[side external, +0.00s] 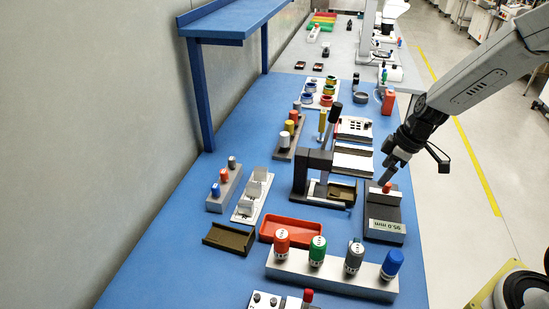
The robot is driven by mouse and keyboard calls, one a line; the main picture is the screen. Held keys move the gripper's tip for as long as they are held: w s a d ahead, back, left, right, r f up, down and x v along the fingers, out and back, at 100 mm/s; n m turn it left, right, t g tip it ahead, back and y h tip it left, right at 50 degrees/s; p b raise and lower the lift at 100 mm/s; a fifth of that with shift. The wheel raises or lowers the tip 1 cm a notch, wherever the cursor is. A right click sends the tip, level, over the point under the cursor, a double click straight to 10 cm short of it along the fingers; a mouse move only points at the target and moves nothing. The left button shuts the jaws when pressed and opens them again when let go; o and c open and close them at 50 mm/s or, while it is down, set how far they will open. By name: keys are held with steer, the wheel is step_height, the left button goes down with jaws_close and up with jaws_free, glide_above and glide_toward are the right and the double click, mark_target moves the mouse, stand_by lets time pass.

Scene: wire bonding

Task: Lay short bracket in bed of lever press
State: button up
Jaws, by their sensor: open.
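The lever press (318,160) is a dark frame with an upright lever, standing mid-bench. A brown-olive piece (342,192) shows at its bed, partly hidden by the press frame. A similar brown-olive channel-shaped bracket (229,238) lies on the blue bench left of the red tray. I cannot tell from this view which piece is the short bracket. My gripper (388,178) is open, pointing down right of the press, close above the orange-red piece (387,187) on a grey unit marked 95.0 mm (385,227). I cannot tell whether they touch.
A red tray (290,231) lies in front of the press. A grey block (330,275) with several coloured knobbed cylinders stands nearer. White fixtures (250,198) and a peg block (224,188) stand left. A blue shelf (232,20) rises at the back left.

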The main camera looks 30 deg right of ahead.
steer(key=s+a+r+m+h, duration=0.1)
steer(key=s+a+m+h, duration=0.1)
steer(key=s+a+m, duration=0.4)
steer(key=shift+s+r+m, duration=0.3)
steer(key=shift+s+m, duration=0.1)
steer(key=shift+s, duration=1.6)
steer(key=shift+w, duration=0.1)
steer(key=n+g, duration=0.2)
steer(key=n, duration=0.7)
glide_above(357, 189)
steer(key=d, duration=0.1)
steer(key=f, duration=0.6)
steer(key=shift+w, duration=0.4)
steer(key=shift+f, duration=3.85)
